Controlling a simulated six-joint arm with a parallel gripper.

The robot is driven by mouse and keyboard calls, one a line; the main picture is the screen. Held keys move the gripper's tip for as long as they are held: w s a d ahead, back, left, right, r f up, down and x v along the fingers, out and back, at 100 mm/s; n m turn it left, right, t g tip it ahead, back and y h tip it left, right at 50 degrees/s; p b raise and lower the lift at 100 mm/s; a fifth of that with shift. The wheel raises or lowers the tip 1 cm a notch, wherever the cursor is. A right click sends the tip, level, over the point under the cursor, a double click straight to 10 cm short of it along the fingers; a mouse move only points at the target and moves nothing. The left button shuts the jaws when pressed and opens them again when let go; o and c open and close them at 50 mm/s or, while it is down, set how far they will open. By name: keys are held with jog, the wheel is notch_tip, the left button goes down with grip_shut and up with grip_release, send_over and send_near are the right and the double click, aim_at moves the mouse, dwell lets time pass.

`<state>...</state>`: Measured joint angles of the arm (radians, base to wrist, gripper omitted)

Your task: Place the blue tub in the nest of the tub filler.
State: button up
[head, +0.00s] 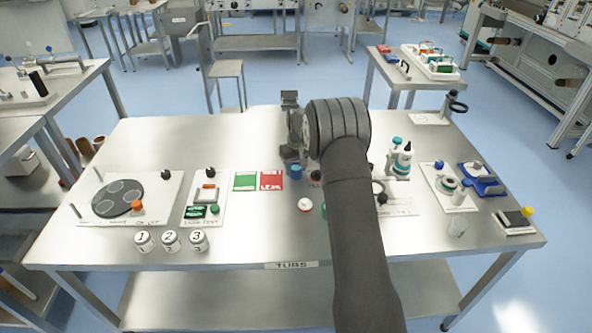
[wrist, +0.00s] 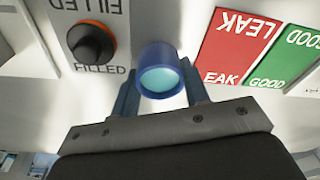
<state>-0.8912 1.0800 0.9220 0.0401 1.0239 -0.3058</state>
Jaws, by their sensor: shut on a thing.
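The blue tub (wrist: 160,75) is a short round cup with a pale blue inside, seen mouth-on in the wrist view. My gripper (wrist: 160,92) is shut on it, one finger on each side. In the head view the blue tub (head: 297,171) shows small, below my gripper's jaws (head: 294,158), left of my forearm. Whether it touches the surface below I cannot tell. A white panel marked FILLED with a black knob in an orange ring (wrist: 91,43) lies beside the tub. I cannot make out the nest of the tub filler; my arm covers part of that area.
Green GOOD (head: 245,181) and red LEAK (head: 271,180) pads lie left of the tub. A turntable plate (head: 163,202) and numbered cups (head: 171,240) stand at left. Bottles (head: 401,158) stand right of my arm. The front middle is mostly clear.

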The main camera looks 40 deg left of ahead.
jog(key=r, duration=0.4)
jog(key=shift+w+d, duration=0.1)
jog(key=shift+d, duration=0.1)
jog(key=w+d+r, duration=0.4)
jog(key=d+r, duration=0.2)
jog(key=d, duration=0.4)
jog(key=w+r, duration=0.1)
jog(key=w, duration=0.1)
jog(key=w+d+r, duration=0.1)
jog(key=w, duration=0.1)
jog(key=w+r, duration=0.1)
jog(key=w, duration=0.1)
jog(key=shift+w+d+r, duration=0.35)
jog(key=shift+d+r, duration=0.05)
jog(key=w+d+r+n, duration=0.2)
jog(key=w+d+n, duration=0.1)
jog(key=w+d, duration=0.35)
jog(key=s+d+f+n+g, duration=0.1)
jog(key=s+d+f+n, duration=0.4)
jog(key=d+n, duration=0.1)
jog(key=f, duration=0.9)
jog(key=shift+s+f, duration=0.2)
jog(key=shift+f, duration=0.05)
jog(key=shift+f, duration=0.25)
